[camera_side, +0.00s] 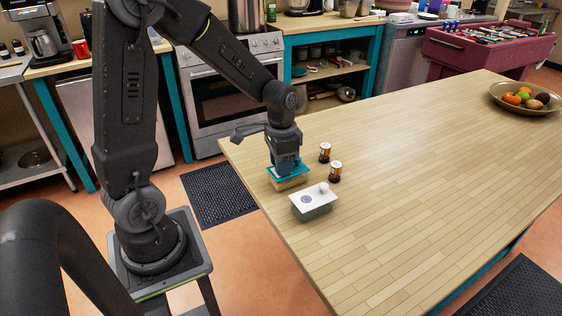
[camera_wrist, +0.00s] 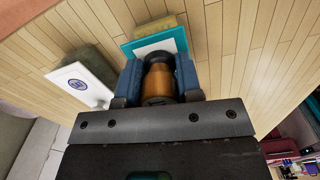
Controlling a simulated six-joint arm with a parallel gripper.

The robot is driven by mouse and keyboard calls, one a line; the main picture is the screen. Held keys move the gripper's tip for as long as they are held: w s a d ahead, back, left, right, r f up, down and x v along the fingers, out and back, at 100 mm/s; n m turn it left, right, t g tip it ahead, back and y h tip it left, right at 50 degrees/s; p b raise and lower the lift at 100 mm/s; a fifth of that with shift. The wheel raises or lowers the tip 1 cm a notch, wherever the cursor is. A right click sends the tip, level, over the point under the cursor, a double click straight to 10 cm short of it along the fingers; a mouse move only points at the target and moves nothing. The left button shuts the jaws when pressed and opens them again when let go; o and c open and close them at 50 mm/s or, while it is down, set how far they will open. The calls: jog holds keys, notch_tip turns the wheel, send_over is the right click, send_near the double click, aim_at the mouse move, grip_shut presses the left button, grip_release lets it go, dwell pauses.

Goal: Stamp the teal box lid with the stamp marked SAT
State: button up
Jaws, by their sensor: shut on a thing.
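My gripper (camera_side: 286,166) points down over the teal box lid (camera_side: 300,170) near the table's left edge. In the wrist view, its blue fingers (camera_wrist: 160,80) are shut on a brown stamp (camera_wrist: 160,82) with a dark end. The teal lid (camera_wrist: 182,40) has a pale panel in its middle and lies just beyond the stamp. I cannot tell whether the stamp touches the lid. Two other brown stamps with pale tops, a farther one (camera_side: 325,153) and a nearer one (camera_side: 335,172), stand upright to the right. No SAT marking is readable.
A box with a white lid (camera_side: 318,203) stands in front of the teal one. Its lid bears a round blue mark (camera_wrist: 78,84) and a small pale round thing (camera_side: 323,187). A fruit bowl (camera_side: 495,93) is far right. The table's middle is clear.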

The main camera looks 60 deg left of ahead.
jog(key=shift+r, duration=3.55)
jog(key=shift+w+f, duration=0.1)
jog(key=shift+n, duration=0.9)
jog(key=w+d+f, duration=0.1)
jog(key=w+d, duration=0.1)
jog(key=w+d+f, duration=0.2)
jog(key=w, duration=0.1)
jog(key=w+d+f, duration=0.1)
jog(key=w+f, duration=0.1)
jog(key=shift+w+d+f, duration=0.1)
jog(key=shift+w+d, duration=0.1)
jog(key=shift+d, duration=0.2)
